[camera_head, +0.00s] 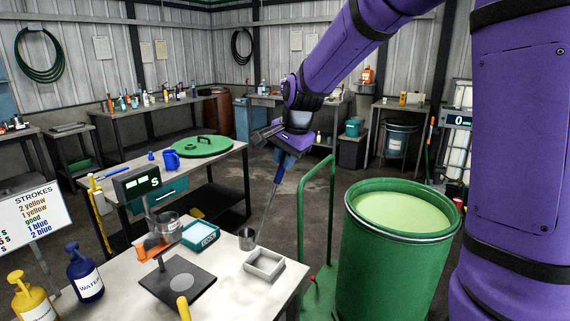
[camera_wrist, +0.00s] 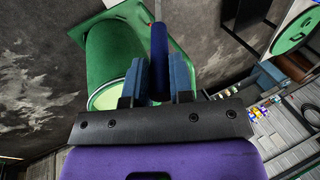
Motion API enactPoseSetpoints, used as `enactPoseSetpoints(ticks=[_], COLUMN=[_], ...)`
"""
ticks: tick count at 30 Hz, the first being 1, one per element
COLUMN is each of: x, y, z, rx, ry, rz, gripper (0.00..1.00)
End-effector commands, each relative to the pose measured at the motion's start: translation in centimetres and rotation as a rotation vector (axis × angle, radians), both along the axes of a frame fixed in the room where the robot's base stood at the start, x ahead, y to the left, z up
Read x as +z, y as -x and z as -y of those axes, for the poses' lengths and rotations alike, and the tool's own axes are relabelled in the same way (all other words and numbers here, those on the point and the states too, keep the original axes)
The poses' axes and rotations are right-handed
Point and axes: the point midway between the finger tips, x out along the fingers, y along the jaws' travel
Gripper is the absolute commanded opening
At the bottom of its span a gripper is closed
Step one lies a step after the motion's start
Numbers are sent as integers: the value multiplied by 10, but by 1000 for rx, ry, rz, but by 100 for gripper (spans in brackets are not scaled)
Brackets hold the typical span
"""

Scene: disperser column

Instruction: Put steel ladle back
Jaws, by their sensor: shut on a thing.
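My gripper (camera_head: 286,157) is shut on the dark blue handle of the steel ladle; it also shows in the wrist view (camera_wrist: 159,78). The steel ladle (camera_head: 247,240) hangs down and leftward from the gripper, its shaft slanted and its cup lowest. The cup is at the right end of the near white table, just behind a shallow grey rectangular tray (camera_head: 279,271). I cannot tell whether the cup touches the table or tray. In the wrist view, the ladle's blue handle (camera_wrist: 159,40) stands between the two blue fingers; the cup is hidden there.
The table holds a dark scale plate (camera_head: 160,290), a teal box (camera_head: 200,235) and a blue bottle (camera_head: 85,277). A green lid (camera_head: 215,146) lies on the table behind.

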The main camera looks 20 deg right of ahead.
Motion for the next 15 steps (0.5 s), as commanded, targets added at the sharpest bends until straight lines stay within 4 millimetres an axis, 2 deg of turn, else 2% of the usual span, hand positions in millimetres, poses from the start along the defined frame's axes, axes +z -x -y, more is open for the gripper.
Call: enactPoseSetpoints(ticks=[3,15], x=[-13,-17], y=[0,0], z=[0,0], rx=[0,0], ry=[0,0], rz=[-1,1], gripper=[0,0])
